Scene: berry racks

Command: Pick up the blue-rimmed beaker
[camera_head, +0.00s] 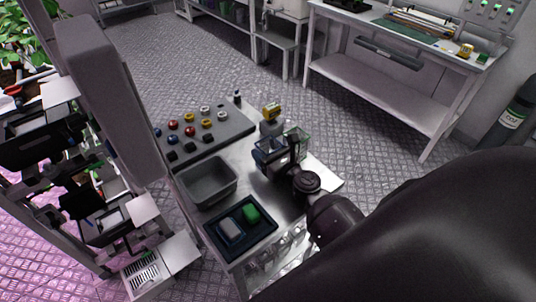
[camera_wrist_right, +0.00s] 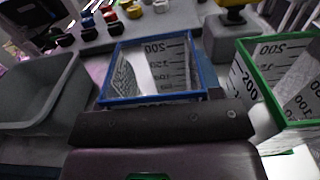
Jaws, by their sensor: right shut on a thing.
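The blue-rimmed beaker (camera_wrist_right: 152,75) is a clear square vessel with dark volume marks, straight ahead in the right wrist view. In the head view its blue rim (camera_head: 262,146) shows just beyond my right gripper (camera_head: 272,160). My right gripper is shut on this beaker at its near side; the dark finger bar hides the beaker's lower part. I cannot tell whether its base touches the table. A green-rimmed beaker (camera_wrist_right: 275,90) stands close on the right, apart from the blue one; it also shows in the head view (camera_head: 299,138). My left gripper is not in view.
A grey bin (camera_head: 208,183) stands left of the gripper. A dark tray (camera_head: 238,247) with a green and a grey-blue item lies at the front. A grey board (camera_head: 210,137) with several coloured knobs lies at the back. A yellow-topped device (camera_head: 270,113) stands behind the beakers.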

